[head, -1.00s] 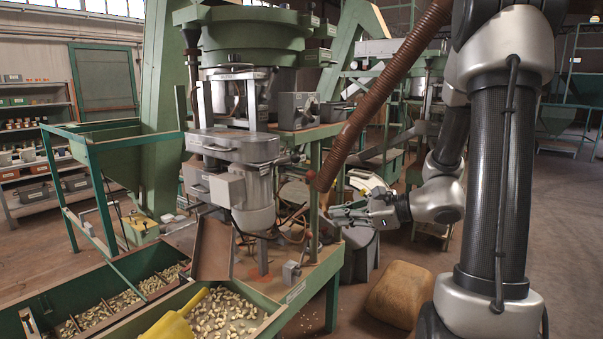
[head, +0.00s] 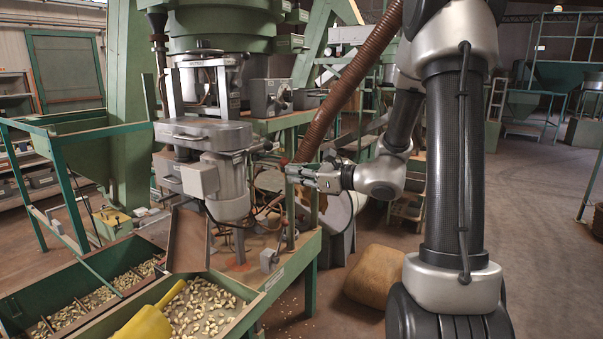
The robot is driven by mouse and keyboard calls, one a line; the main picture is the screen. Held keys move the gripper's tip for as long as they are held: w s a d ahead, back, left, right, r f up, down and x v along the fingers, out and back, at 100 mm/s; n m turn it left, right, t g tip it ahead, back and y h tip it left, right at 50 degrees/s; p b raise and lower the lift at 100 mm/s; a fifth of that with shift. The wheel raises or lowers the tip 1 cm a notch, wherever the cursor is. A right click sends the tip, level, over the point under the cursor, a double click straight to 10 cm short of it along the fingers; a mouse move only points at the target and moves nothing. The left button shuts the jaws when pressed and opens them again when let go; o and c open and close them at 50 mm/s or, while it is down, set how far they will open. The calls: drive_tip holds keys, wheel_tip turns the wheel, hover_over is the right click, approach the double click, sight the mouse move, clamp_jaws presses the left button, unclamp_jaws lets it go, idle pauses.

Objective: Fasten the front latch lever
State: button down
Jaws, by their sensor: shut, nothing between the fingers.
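The grey metal machine (head: 225,180) stands on the green bench at centre left, under a green hopper drum. A small red knob (head: 283,161) shows at its right side, and a thin reddish rod (head: 270,204) slants below it. I cannot tell for certain which part is the front latch lever. My gripper (head: 290,173) reaches in from the right, level, with its fingers pointing left. It is shut and empty. Its tips lie just below the red knob in the picture; whether they touch anything cannot be told.
A brown ribbed hose (head: 345,85) slants down close above my gripper. Grey control boxes (head: 270,97) stand behind the machine. The green trough (head: 250,305) in front holds nuts and a yellow scoop (head: 145,325). A brown sack (head: 376,275) lies on the floor. Open floor is at right.

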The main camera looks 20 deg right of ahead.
sight(258, 148)
drive_tip(key=w+a+r, duration=0.3)
drive_tip(key=w+a, duration=0.2)
drive_tip(key=shift+d+r, duration=0.15)
idle(0.5)
